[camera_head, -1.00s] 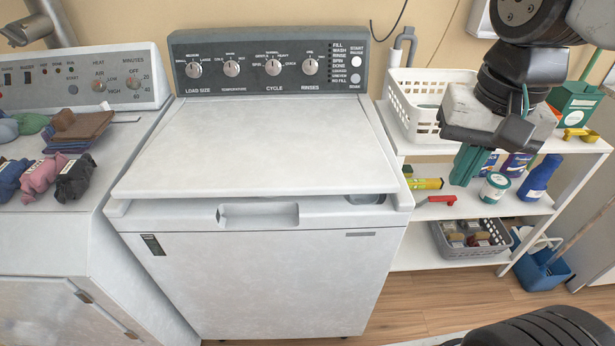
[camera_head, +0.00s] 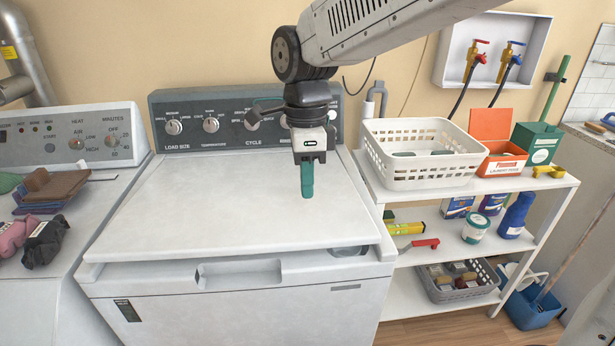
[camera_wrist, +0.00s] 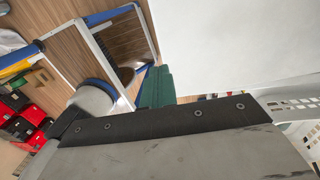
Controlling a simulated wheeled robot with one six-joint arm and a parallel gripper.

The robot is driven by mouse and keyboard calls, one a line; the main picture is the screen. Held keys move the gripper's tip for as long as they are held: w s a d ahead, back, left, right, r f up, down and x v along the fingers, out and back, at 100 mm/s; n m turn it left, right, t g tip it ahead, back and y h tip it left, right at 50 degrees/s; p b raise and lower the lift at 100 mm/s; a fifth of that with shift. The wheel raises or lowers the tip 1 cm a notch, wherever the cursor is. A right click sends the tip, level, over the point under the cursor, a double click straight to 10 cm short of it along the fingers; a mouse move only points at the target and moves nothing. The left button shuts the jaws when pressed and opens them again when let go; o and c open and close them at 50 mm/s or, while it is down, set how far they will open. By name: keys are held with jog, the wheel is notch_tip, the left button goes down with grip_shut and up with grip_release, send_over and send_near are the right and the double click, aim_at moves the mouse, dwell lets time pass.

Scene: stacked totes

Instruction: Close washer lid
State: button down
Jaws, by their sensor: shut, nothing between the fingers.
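The white washer (camera_head: 240,305) stands in the middle of the head view. Its lid (camera_head: 190,205) lies low over the top, nearly flat. A narrow gap with a dark opening shows under its front edge at the right, by the handle recess (camera_head: 238,273). My gripper (camera_head: 307,190) hangs over the right part of the lid with its teal fingers together and pointing down. Nothing is between them. Whether the fingertips touch the lid cannot be told. The teal fingers (camera_wrist: 157,87) also show in the wrist view, near a plain white surface.
A white shelf (camera_head: 470,187) stands to the right, with a white basket (camera_head: 420,155) and an orange box (camera_head: 500,160) on top. A dryer (camera_head: 70,150) with folded clothes (camera_head: 50,190) stands at the left. The lid's left half is clear.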

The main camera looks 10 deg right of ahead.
aim_at(308, 242)
jog(key=f, duration=0.6)
jog(key=s+f, duration=0.1)
jog(key=f, duration=0.3)
jog(key=shift+s, duration=0.1)
